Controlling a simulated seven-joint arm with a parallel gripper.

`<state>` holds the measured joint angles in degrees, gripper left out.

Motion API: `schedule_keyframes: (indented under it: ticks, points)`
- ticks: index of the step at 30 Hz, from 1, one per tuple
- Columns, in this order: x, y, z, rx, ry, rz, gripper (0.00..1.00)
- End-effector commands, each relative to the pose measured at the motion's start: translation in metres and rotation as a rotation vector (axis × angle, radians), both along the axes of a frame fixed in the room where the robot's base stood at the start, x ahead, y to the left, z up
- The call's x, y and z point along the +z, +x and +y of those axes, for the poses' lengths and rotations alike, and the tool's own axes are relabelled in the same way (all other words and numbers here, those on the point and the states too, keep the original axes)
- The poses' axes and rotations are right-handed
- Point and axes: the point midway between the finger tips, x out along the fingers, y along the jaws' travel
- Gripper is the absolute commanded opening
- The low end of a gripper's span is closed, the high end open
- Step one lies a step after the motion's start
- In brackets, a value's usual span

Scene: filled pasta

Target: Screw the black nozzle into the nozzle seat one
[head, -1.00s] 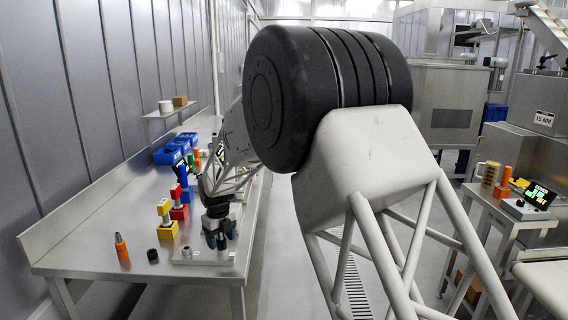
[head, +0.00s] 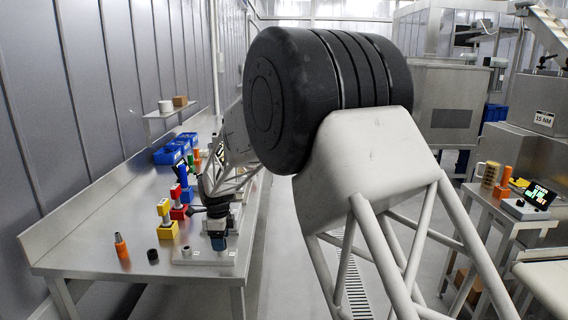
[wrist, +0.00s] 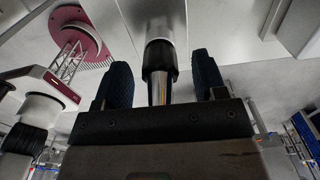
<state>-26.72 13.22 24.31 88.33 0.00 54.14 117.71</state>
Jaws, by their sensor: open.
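My gripper (head: 218,240) is low over the front end of a pale fixture plate (head: 202,258) on the table. In the wrist view its two dark blue fingers (wrist: 160,82) stand apart. Between them is a black collar (wrist: 160,60) with a silver tip, in line with a pale metal cylinder; this is probably the black nozzle at a seat. Gaps show on both sides, so the fingers do not visibly touch it. A second pale cylinder with a black ribbed part (wrist: 25,140) is at the left. The nozzle is hidden behind my gripper in the head view. I cannot tell how deep it sits.
A small silver fitting (head: 186,251) is on the plate left of my gripper. A black ring (head: 153,255) and an orange dark-tipped piece (head: 122,247) stand at the front left. Coloured block stacks (head: 168,228) and blue bins (head: 168,155) lie farther back.

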Motion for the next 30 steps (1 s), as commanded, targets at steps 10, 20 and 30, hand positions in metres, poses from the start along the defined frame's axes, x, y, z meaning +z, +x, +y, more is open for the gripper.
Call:
schedule_keyframes:
  ticks: [10, 20, 30]
  points:
    - [0.0, 0.0, 0.0, 0.09, 0.0, 0.0, 0.65]
    - [0.0001, 0.0, 0.0, 0.122, 0.0, 0.0, 0.65]
    - [-0.0001, -0.0001, 0.0, 0.355, 0.0, 0.0, 0.65]
